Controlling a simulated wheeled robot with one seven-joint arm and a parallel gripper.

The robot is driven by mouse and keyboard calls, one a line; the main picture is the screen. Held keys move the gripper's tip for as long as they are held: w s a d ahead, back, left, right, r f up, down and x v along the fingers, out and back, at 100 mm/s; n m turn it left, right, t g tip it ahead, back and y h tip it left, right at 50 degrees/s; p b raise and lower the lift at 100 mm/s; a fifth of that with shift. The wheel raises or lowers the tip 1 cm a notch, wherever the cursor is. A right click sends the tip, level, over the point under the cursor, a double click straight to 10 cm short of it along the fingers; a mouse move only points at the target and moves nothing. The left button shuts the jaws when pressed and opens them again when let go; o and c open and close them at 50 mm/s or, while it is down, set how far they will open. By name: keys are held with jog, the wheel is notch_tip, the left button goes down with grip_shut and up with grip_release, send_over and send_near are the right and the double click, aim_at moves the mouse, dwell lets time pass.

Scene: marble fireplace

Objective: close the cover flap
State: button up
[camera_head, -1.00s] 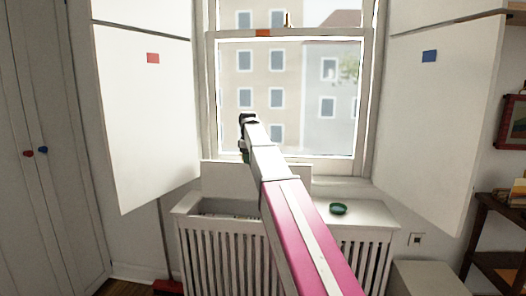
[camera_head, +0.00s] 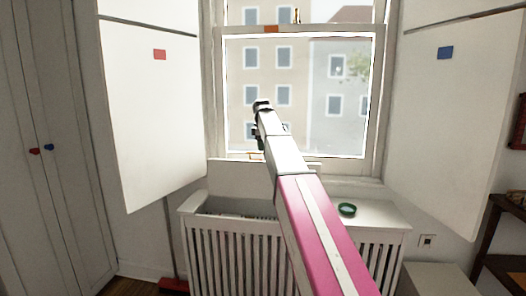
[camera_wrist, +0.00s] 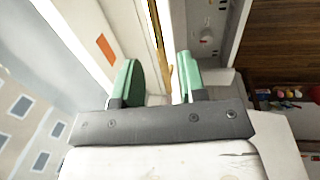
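The white cover flap (camera_head: 232,178) stands raised at the back of the radiator cover (camera_head: 378,215), below the window. The left part of the cover's top is open, with a dark slot in front of the flap. My gripper (camera_head: 258,143) is above the flap, in front of the lower window; its fingers are small and partly hidden in the head view. In the wrist view my gripper (camera_wrist: 156,78) shows two green fingers spread apart, nothing clamped between them. A thin yellowish strip (camera_wrist: 163,55) shows beyond the gap; I cannot tell whether it touches a finger.
A green round dish (camera_head: 347,209) sits on the right of the radiator cover. White shutters with a red patch (camera_head: 160,54) and a blue patch (camera_head: 445,53) flank the window. A dark shelf (camera_head: 497,225) stands at the right, a wardrobe (camera_head: 60,180) at the left.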

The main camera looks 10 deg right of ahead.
jog(key=shift+w+f, duration=0.2)
jog(key=shift+f, duration=1.15)
jog(key=shift+c, duration=0.3)
